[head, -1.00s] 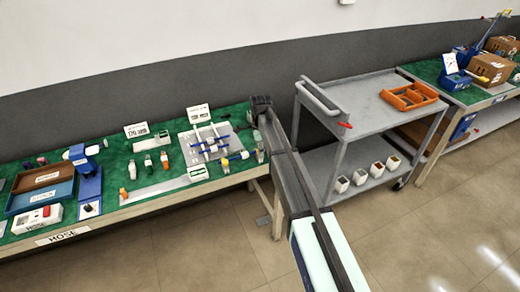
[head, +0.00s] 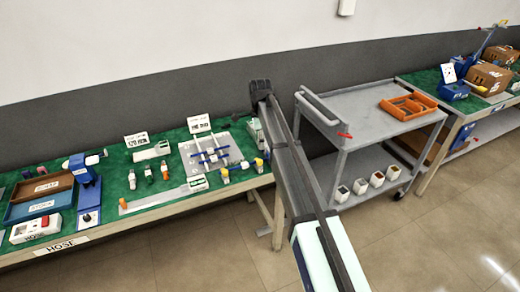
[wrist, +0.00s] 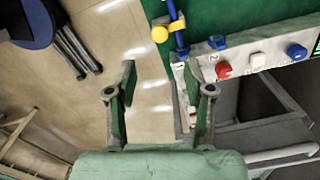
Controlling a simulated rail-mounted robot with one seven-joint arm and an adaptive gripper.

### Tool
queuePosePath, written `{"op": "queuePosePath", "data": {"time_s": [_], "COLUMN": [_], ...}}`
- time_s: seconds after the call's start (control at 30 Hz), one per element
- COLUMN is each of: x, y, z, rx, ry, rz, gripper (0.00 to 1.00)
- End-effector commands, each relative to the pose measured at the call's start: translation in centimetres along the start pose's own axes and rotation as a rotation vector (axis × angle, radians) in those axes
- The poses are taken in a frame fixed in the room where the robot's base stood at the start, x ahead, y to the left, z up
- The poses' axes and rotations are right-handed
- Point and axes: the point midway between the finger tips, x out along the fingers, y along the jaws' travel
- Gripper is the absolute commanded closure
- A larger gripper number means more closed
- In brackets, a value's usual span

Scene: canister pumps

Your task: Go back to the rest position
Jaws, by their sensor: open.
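My gripper (wrist: 160,80) is open in the wrist view, with its two green-grey fingers spread apart and nothing between them. Beyond the fingers are tan floor and a pale edge. In the head view my arm reaches up from the bottom right to beside the right end of the green-topped bench (head: 150,203). The fingers cannot be made out there.
A grey cart (head: 360,107) with an orange tray (head: 408,106) stands right of my arm. A second bench is at far right. In the wrist view, a panel with a red knob (wrist: 224,70) and a yellow-ended blue part (wrist: 160,34) lie near the fingers.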

Motion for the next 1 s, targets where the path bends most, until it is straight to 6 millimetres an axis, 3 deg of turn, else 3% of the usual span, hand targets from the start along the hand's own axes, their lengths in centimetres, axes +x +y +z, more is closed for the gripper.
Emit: {"op": "queuePosePath", "data": {"time_s": [0.23, 0.53, 0.63, 0.77, 0.87, 1.0], "x": [-1.6, -1.6, -0.8, 2.8, 7.4, 14.9], "y": [0.0, 0.0, 0.4, 2.1, 4.6, 9.3], "z": [0.0, 0.0, -0.3, -1.4, -2.7, -5.0], "rx": [0.0, 0.0, -0.009, -0.058, -0.127, -0.254], "ry": [0.0, 0.0, 0.001, 0.001, -0.001, -0.013], "rz": [0.0, 0.001, 0.007, 0.033, 0.065, 0.122], "gripper": [0.48, 0.48, 0.48, 0.48, 0.48, 0.48]}}
